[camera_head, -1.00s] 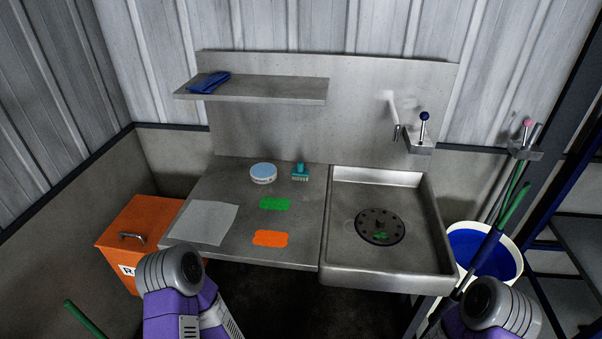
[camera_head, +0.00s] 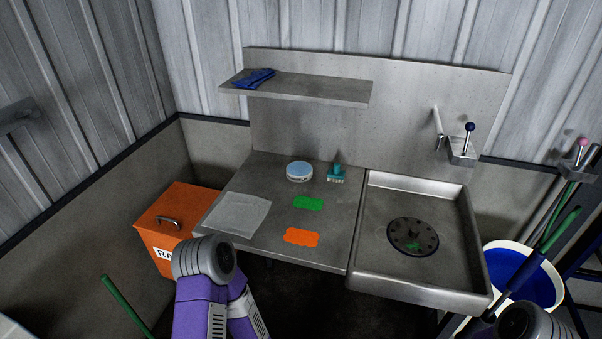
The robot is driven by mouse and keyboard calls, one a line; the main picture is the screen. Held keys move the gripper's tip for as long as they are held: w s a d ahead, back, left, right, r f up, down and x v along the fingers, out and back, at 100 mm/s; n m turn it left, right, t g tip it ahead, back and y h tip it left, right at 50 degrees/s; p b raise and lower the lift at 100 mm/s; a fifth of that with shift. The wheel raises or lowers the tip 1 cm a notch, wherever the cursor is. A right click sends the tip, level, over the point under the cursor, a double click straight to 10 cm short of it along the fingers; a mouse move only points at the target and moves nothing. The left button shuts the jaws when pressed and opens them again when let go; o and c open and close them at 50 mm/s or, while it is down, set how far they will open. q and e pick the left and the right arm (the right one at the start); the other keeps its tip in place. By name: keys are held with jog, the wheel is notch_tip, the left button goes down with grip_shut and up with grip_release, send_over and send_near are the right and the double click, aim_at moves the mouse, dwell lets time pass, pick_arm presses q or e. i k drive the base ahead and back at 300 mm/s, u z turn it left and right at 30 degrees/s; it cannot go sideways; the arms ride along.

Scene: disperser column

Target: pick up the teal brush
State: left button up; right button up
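The teal brush (camera_head: 337,173) stands on the grey metal counter (camera_head: 268,225) near its back edge, just left of the sink. Its teal handle points up and pale bristles show at the bottom. It is right of a round white tub with a light blue top (camera_head: 299,171). My two purple arms come in at the bottom of the view, well short of the brush. Neither gripper shows; only arm links are visible.
A green pad (camera_head: 308,203), an orange pad (camera_head: 301,237) and a pale sheet (camera_head: 241,214) lie on the counter. A shelf (camera_head: 318,93) with a blue cloth (camera_head: 255,78) hangs above. The sink (camera_head: 368,235) is right, an orange bin (camera_head: 172,218) left.

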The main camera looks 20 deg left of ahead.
aim_at(336, 174)
jog(key=u, duration=1.75)
jog(key=i, duration=0.9)
jog(key=z, duration=1.15)
